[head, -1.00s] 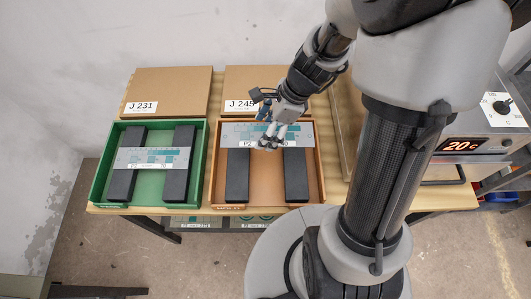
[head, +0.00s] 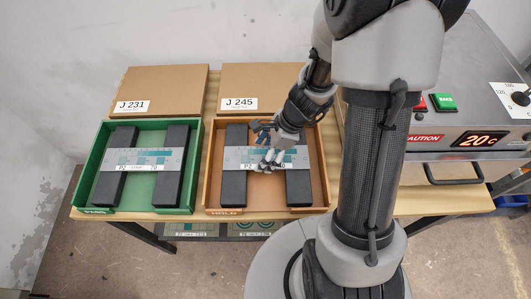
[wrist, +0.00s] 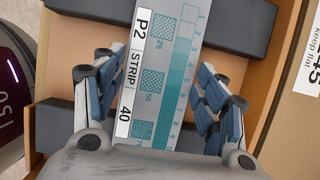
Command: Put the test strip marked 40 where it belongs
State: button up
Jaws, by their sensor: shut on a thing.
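The test strip marked 40 (wrist: 155,75) is a grey strip with teal patches, labelled P2 STRIP 40, in the wrist view. My gripper (wrist: 162,68) is shut on it, with fingers along both long sides. In the head view, my gripper (head: 268,163) holds the strip (head: 235,156) across the two black bars of the orange tray marked HOLD (head: 268,210). The strip lies about level, midway along the bars. I cannot tell whether it touches them. My fingers partly hide its print in the head view.
A green tray marked PASS (head: 150,210) on the left holds another strip (head: 145,159), marked 70, on black bars. Cardboard boxes J 231 (head: 165,85) and J 245 (head: 255,78) lie behind the trays. An oven reading 20 C (head: 440,125) stands at right.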

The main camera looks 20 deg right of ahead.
jog(key=shift+f, duration=0.1)
jog(key=o, duration=0.8)
jog(key=p+v, duration=0.6)
jog(key=v, duration=0.6)
jog(key=s+a+r+n+t+h, duration=0.1)
jog(key=s+r+n, duration=0.3)
jog(key=r+n, duration=0.2)
jog(key=s+a+r+n+t+h, duration=0.1)
jog(key=s+r+n, duration=0.4)
jog(key=r+n, duration=0.2)
jog(key=s+a+r+n+t+h, duration=0.1)
jog(key=s+a+r+n+h, duration=0.1)
jog(key=s+r+n, duration=0.2)
jog(key=shift+s+a+r+n, duration=0.15)
jog(key=shift+r+n, duration=0.55)
jog(key=shift+n, duration=0.45)
jog(key=shift+s+d+r+n, duration=0.1)
jog(key=shift+s+r+n, duration=0.1)
jog(key=shift+r+n, duration=0.75)
jog(key=shift+f, duration=0.2)
